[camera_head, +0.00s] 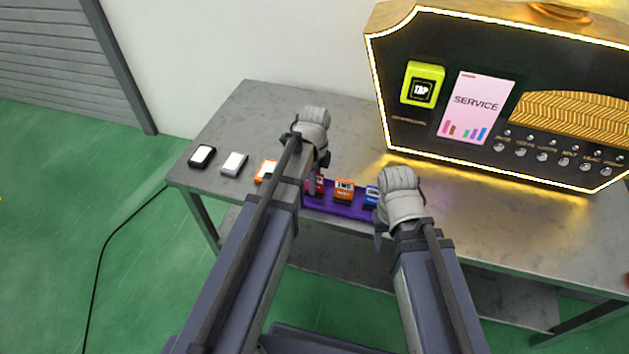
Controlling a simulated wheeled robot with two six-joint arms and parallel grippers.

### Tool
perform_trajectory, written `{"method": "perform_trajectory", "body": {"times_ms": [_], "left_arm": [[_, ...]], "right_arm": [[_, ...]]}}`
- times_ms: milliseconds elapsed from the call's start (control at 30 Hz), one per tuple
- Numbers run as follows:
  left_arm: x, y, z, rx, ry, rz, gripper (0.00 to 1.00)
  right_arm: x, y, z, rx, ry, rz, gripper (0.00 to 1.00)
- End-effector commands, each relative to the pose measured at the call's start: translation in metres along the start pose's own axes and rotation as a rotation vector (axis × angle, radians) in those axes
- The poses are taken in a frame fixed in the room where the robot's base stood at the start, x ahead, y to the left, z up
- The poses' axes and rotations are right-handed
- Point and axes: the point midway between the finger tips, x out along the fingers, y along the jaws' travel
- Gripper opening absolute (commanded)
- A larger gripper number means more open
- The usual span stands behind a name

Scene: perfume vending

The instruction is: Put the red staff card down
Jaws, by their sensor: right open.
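My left gripper (313,183) is over the left end of a purple tray (340,211). Its fingers are mostly hidden by the hand and arm, so its jaw state cannot be told. A small red piece (319,186) shows right beside its fingertip; I cannot tell whether this is the red staff card or a labelled block in the tray, nor whether it is held. My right gripper (379,232) is open at the right end of the tray, close to a blue block (373,195).
An orange block (344,190) stands mid-tray. A lit machine with a yellow TAP reader (423,71) and SERVICE screen (475,104) stands behind. Bare table lies between.

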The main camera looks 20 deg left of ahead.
Motion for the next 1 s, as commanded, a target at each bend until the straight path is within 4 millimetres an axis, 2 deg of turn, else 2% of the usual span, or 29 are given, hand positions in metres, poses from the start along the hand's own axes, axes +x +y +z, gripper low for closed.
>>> {"method": "perform_trajectory", "body": {"times_ms": [700,833,1000], "left_arm": [[-0.105,0.000,0.000,0.000,0.000,0.000,0.39],[-0.115,0.000,0.000,0.000,0.000,0.000,0.39],[-0.117,0.000,0.000,0.000,0.000,0.000,0.39]], "right_arm": [[-0.104,0.010,0.006,0.000,0.000,0.000,0.50],[-0.114,0.011,0.007,0.000,0.000,0.000,0.50],[-0.116,0.011,0.007,0.001,0.000,0.000,0.50]]}}
